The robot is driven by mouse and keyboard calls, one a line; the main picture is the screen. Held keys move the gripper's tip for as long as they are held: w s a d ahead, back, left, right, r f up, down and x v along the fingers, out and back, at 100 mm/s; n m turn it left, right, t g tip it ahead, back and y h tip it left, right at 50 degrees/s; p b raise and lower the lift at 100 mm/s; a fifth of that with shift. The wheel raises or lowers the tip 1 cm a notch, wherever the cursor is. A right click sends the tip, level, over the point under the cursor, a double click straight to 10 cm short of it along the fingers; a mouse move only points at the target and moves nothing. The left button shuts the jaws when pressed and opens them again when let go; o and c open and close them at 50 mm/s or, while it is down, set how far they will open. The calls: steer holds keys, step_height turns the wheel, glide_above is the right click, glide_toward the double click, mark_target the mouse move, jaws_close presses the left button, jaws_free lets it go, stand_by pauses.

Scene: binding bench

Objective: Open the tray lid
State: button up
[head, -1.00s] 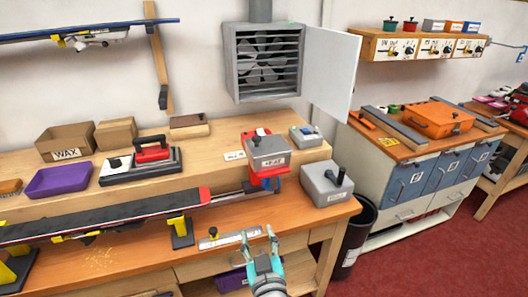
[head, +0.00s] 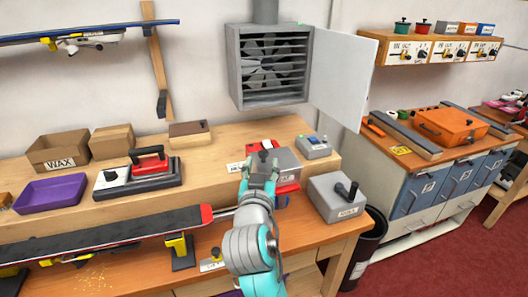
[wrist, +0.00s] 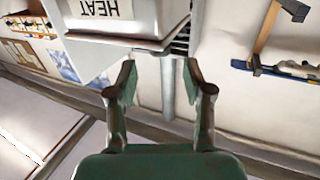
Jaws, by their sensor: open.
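A grey box marked HEAT (head: 289,163), with a dark knob on top, sits over a red base (head: 287,187) at the right end of the bench shelf. I cannot tell for sure whether its grey top is the tray lid. My gripper (head: 262,163) is open and in front of this box, covering its left part in the head view. In the wrist view the picture is upside down. There the HEAT box (wrist: 112,14) fills the upper middle, just beyond my open, empty fingers (wrist: 159,78). I cannot tell whether they touch it.
A grey box with a dark handle (head: 338,197) stands to the right on the bench. A ski (head: 110,225) lies along the bench at left. An orange case (head: 450,124) is on the right cabinet.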

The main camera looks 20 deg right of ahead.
mark_target(263, 155)
steer(key=shift+x, duration=3.15)
jaws_close()
